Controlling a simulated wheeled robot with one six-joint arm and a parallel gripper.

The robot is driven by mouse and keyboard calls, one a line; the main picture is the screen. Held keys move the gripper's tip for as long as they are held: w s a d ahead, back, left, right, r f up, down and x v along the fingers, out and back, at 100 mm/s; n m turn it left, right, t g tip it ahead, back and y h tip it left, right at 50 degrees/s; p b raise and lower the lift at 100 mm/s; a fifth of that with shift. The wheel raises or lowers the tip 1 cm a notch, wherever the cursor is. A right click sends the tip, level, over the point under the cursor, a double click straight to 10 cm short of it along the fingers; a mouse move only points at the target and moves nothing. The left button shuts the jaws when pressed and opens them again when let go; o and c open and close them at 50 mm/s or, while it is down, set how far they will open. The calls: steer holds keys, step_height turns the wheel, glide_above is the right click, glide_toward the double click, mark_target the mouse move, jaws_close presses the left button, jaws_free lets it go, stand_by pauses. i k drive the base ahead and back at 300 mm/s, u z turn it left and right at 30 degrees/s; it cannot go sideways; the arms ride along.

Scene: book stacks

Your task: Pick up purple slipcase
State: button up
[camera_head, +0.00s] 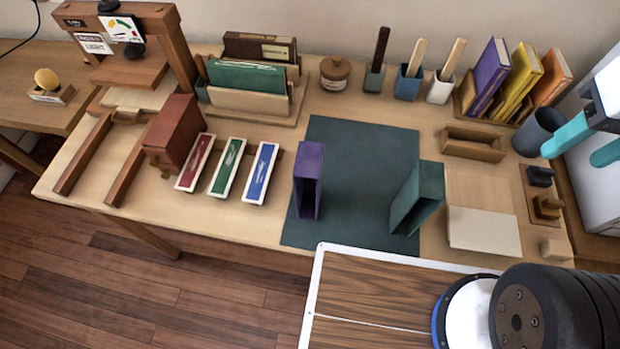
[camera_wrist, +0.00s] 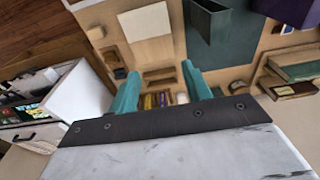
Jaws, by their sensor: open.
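The purple slipcase (camera_head: 308,180) stands upright on the dark green mat (camera_head: 350,145), near its left edge, with its open side showing. A dark purple shape at the top right of the wrist view, cut by the frame edge, looks like the same slipcase (camera_wrist: 292,10). A green slipcase (camera_head: 417,198) stands on the mat to its right and also shows in the wrist view (camera_wrist: 208,20). My gripper (camera_head: 572,153) has teal fingers, spread apart with nothing between them. It is at the right end of the table, well away from the purple slipcase. Its fingers also show in the wrist view (camera_wrist: 160,88).
Red, green and blue trays (camera_head: 228,167) lie left of the mat, beside a wooden press (camera_head: 140,75). A rack of purple, yellow and orange books (camera_head: 520,80) and several cups stand behind. A small wooden box (camera_head: 473,145) is right of the mat. The mat's middle is clear.

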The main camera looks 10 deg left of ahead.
mark_target(307, 169)
steer(key=k, duration=0.5)
steer(key=z, duration=2.85)
steer(key=k, duration=2.55)
steer(key=u, duration=1.65)
